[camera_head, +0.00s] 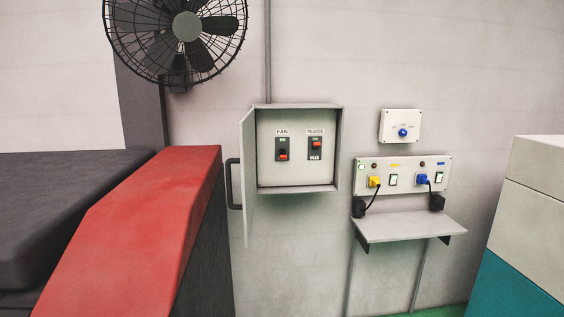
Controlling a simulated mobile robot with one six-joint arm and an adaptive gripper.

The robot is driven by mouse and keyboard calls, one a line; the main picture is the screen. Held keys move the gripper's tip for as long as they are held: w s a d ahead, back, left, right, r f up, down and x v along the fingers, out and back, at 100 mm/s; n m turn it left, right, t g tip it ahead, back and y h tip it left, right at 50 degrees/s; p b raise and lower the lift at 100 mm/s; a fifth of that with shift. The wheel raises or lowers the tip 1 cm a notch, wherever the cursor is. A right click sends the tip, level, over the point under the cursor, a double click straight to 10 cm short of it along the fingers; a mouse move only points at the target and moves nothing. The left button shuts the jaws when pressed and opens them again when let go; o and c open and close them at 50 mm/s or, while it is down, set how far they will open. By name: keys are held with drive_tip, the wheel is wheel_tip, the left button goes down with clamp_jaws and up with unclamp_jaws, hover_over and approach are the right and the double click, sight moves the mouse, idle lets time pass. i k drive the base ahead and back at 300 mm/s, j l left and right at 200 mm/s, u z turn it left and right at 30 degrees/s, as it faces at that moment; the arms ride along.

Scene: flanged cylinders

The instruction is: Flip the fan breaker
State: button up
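The fan breaker (282,149) is a dark switch under the label FAN inside a grey wall box (265,189). Its red toggle sits at the lower end, away from the ON mark above it. The plugs breaker (315,148) is to its right under the label PLUGS, with its red toggle at the upper end. The box door (248,180) stands open to the left, with a dark handle (234,184) on its outer side. The wall fan (187,27) is at the upper left. My gripper is not in view.
A red-topped block (150,215) stands at the left, close to the open door. A socket panel (403,175) with yellow and blue plugs, a small shelf (408,228) and a blue-knob box (400,125) are to the right. A white and teal cabinet (530,220) stands far right.

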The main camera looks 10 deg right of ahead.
sight(282, 152)
drive_tip(key=i+l+u, duration=0.3)
drive_tip(key=i+l, duration=0.4)
drive_tip(key=i, duration=0.45)
drive_tip(key=i+l+u, duration=0.3)
drive_tip(key=i+l, duration=0.65)
drive_tip(key=i, duration=0.1)
